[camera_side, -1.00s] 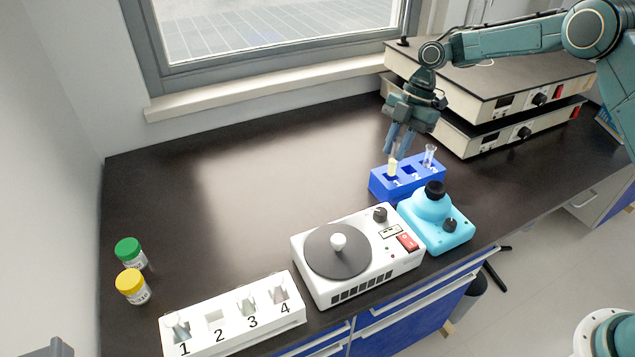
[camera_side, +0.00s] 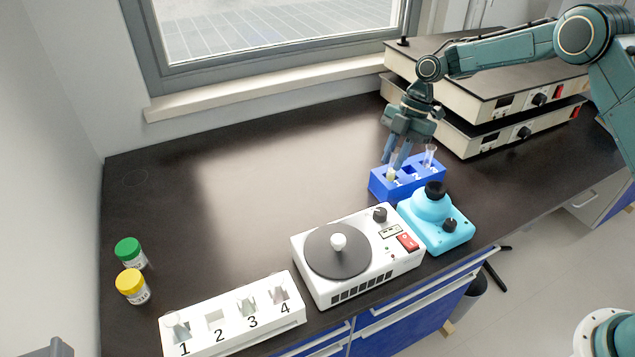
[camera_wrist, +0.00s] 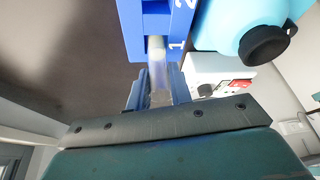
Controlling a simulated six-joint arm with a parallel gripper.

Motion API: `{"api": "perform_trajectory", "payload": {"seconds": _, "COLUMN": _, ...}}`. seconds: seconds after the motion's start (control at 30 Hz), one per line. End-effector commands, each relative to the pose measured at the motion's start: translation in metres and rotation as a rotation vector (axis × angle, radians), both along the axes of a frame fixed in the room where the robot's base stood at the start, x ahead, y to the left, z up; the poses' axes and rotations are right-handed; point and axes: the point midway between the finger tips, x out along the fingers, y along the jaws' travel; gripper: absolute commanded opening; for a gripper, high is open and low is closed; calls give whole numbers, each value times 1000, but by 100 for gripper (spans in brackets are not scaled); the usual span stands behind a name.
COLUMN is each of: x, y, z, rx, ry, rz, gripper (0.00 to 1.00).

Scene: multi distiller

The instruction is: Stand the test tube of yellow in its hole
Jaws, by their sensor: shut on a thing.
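The test tube of yellow (camera_side: 391,174) is at the left hole of the blue rack (camera_side: 405,187), its lower end looking partly inside. In the wrist view the tube (camera_wrist: 159,72) runs between my fingers toward the hole beside the number 1 on the rack (camera_wrist: 135,22), with pale yellow at its far end. My gripper (camera_side: 396,165) is shut on the tube's upper part, just above the rack. The wrist view also shows its fingers (camera_wrist: 157,90). How deep the tube sits is hidden.
Another tube (camera_side: 430,156) stands in the rack's right hole. A light-blue mixer (camera_side: 435,222) is close in front, with a white centrifuge-like device (camera_side: 355,255) beside it. Stacked instruments (camera_side: 490,95) stand behind to the right. The bench left of the rack is clear.

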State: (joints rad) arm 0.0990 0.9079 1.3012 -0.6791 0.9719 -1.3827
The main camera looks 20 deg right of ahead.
Motion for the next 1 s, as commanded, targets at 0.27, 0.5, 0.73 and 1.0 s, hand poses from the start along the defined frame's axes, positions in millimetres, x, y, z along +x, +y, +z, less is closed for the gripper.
{"api": "perform_trajectory", "payload": {"seconds": 0.27, "x": 0, "y": 0, "z": -8, "rx": 1, "ry": 1, "rz": 1, "gripper": 0}}
{"api": "perform_trajectory", "payload": {"seconds": 0.5, "x": 0, "y": 0, "z": -15, "rx": 0, "ry": 1, "rz": 0, "gripper": 0}}
{"api": "perform_trajectory", "payload": {"seconds": 0.73, "x": 0, "y": 0, "z": -21, "rx": 0, "ry": 0, "rz": 1, "gripper": 0}}
{"api": "perform_trajectory", "payload": {"seconds": 1.0, "x": 0, "y": 0, "z": -24, "rx": 0, "ry": 0, "rz": 1, "gripper": 0}}
